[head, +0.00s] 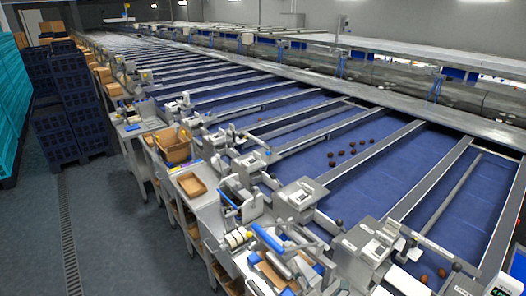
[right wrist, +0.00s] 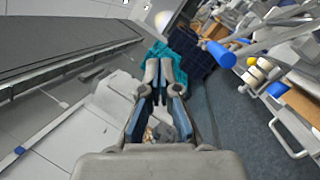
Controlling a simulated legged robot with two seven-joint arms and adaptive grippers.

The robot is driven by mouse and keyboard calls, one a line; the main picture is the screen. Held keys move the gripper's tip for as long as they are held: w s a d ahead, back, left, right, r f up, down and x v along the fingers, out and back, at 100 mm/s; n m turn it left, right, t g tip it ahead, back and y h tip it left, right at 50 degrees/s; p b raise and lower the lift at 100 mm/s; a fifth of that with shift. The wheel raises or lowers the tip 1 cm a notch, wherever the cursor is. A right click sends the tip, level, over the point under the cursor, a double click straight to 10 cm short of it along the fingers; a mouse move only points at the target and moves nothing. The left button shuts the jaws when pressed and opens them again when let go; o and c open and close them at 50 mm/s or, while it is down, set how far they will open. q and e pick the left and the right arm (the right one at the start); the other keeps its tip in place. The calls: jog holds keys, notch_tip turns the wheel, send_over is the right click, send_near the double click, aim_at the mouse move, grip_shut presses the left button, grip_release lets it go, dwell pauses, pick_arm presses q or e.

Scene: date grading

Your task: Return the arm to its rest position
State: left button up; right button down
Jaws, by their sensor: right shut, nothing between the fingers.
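My right gripper (right wrist: 159,66) shows in the right wrist view. Its two grey fingers are together, with nothing held between them. It points out over the floor, towards a teal stack (right wrist: 158,52) and dark blue crates (right wrist: 190,45), and appears clear of both. In the head view I cannot tell my right gripper apart from the grey equipment at the lower middle. My left gripper does not show in either view.
Blue belt lanes (head: 390,160) with grey dividers fill the right side of the head view. Several dark dates (head: 353,152) lie on one lane. Benches with a brown tray (head: 191,185) line the belts. Blue crates (head: 75,110) stand at left. The grey floor (head: 110,225) between is clear.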

jog(key=s+d+f+m+g+h, duration=0.3)
jog(key=d+f+m+h, duration=0.2)
jog(key=f+m, duration=0.45)
jog(key=s+d+f+m+g+h, duration=0.2)
jog(key=s+d+f+m+h, duration=0.3)
jog(key=f+m, duration=0.4)
jog(key=s+d+f+m+g, duration=0.1)
jog(key=s+f+m+g, duration=0.45)
jog(key=s, duration=0.35)
jog(key=s+d+f+m+g, duration=0.2)
jog(key=s+f+m+g, duration=0.3)
jog(key=s, duration=0.5)
jog(key=s+f+g+b, duration=0.1)
jog(key=s+f+b, duration=0.2)
jog(key=f, duration=2.9)
pick_arm(q)
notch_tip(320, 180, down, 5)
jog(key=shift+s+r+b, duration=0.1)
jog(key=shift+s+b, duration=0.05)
jog(key=shift+b, duration=0.75)
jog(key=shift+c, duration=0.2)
pick_arm(e)
jog(key=s+d+f+n+g, duration=0.1)
jog(key=s+d+f, duration=0.1)
jog(key=s+f, duration=1.4)
jog(key=shift+s+d+f+h, duration=0.15)
jog(key=shift+s+d+h, duration=0.25)
jog(key=shift+s, duration=0.15)
